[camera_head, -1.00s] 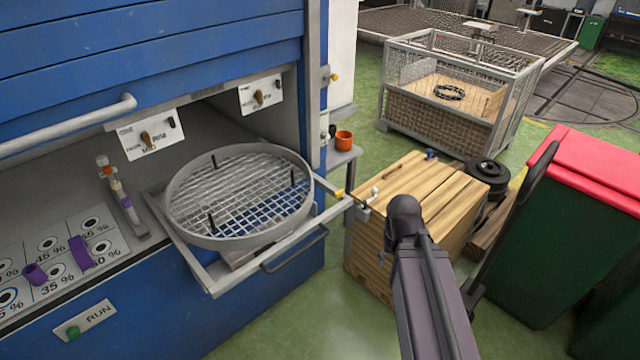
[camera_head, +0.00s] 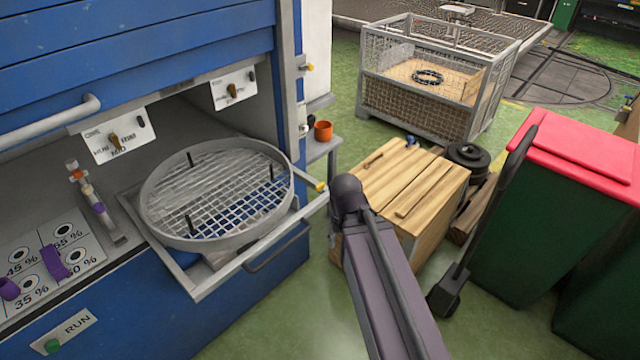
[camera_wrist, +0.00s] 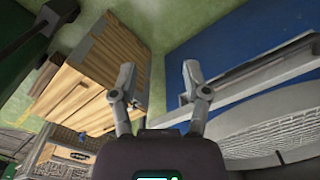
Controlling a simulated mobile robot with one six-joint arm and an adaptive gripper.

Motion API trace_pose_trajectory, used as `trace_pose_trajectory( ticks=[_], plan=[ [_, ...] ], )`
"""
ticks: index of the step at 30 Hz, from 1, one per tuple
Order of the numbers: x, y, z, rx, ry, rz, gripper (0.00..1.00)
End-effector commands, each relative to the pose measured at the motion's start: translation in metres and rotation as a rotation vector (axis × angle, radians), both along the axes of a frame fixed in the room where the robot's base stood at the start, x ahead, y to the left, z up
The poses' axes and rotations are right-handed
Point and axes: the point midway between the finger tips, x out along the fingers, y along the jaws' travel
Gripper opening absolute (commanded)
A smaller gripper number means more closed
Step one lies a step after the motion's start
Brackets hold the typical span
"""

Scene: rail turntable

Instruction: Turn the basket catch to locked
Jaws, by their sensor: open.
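The round wire basket (camera_head: 215,195) sits on a pulled-out grey frame (camera_head: 222,283) at the front of the blue machine. A small yellow-tipped part (camera_head: 320,187) shows at the frame's right corner; I cannot tell whether it is the basket catch or how it is set. The dark end of my arm stands just right of this corner in the head view, and the gripper itself is hidden there. In the wrist view my gripper (camera_wrist: 160,75) is open and empty, its two fingers apart. The basket (camera_wrist: 265,115) lies to their right, apart from them.
A wooden crate (camera_head: 425,185) stands right of my arm, with a mesh cage (camera_head: 415,108) behind it. A red-lidded green bin (camera_head: 540,200) is at the right. An orange cup (camera_head: 323,130) stands on a small shelf.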

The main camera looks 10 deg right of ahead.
Motion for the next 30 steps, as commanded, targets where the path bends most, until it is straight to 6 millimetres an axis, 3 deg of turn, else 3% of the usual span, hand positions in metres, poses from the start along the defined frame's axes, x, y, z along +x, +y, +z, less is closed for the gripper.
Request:
trace_pose_trajectory(
  ticks=[1, 2, 5, 11, 24, 30],
  plan=[
    [0.001, 0.0, 0.0, 0.0, 0.0, 0.001, 0.84],
    [0.002, 0.0, 0.001, 0.0, 0.0, 0.003, 0.91],
    [0.01, 0.0, 0.003, 0.0, 0.0, 0.016, 0.91],
    [0.051, 0.003, 0.016, 0.0, 0.0, 0.095, 0.91],
    [0.217, 0.002, 0.064, 0.001, 0.0, 0.44, 0.91],
    [0.272, 0.002, 0.078, 0.001, 0.0, 0.568, 0.91]
  ],
)
